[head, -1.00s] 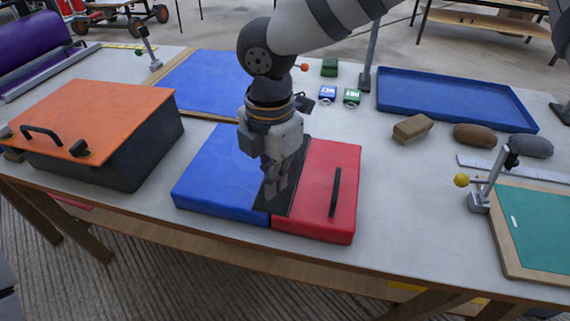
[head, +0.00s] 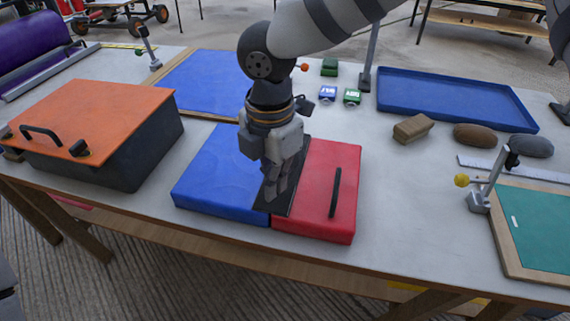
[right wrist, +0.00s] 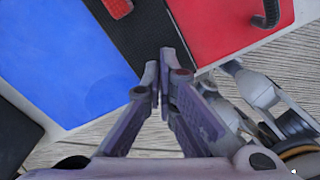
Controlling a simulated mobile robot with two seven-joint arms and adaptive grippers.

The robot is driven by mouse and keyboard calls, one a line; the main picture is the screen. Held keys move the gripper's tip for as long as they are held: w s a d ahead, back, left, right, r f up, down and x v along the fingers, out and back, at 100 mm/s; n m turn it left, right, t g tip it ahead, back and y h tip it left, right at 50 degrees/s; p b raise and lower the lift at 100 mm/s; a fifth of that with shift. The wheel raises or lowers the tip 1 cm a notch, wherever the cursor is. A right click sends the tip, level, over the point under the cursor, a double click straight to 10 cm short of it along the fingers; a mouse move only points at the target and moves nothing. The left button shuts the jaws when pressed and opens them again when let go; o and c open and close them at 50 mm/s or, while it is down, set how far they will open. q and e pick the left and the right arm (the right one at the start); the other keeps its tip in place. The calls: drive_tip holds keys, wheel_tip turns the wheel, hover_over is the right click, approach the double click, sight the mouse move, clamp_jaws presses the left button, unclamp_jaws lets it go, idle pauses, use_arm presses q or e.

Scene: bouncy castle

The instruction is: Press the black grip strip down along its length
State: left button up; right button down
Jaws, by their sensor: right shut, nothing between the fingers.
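The black grip strip (head: 287,200) lies along the seam between a blue pad (head: 215,180) and a red pad (head: 318,215), running from back to front. My right gripper (head: 270,199) is shut and empty, pointing down over the strip's near part, towards its blue side. In the right wrist view its closed fingertips (right wrist: 160,84) are over the strip (right wrist: 145,40). I cannot tell whether they touch it. The gripper hides part of the strip in the head view. My left gripper is not in view.
A black handle (head: 335,192) stands up on the red pad. An orange-lidded box (head: 92,115) is to the left. A blue tray (head: 455,105), a tan block (head: 413,128) and dark stones (head: 474,135) are at the right.

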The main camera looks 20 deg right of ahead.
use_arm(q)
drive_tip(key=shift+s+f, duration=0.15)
use_arm(e)
drive_tip(key=shift+f, duration=0.85)
wheel_tip(320, 180, up, 4)
drive_tip(key=shift+r+p, duration=0.15)
drive_tip(key=shift+p, duration=0.4)
drive_tip(key=shift+r, duration=0.95)
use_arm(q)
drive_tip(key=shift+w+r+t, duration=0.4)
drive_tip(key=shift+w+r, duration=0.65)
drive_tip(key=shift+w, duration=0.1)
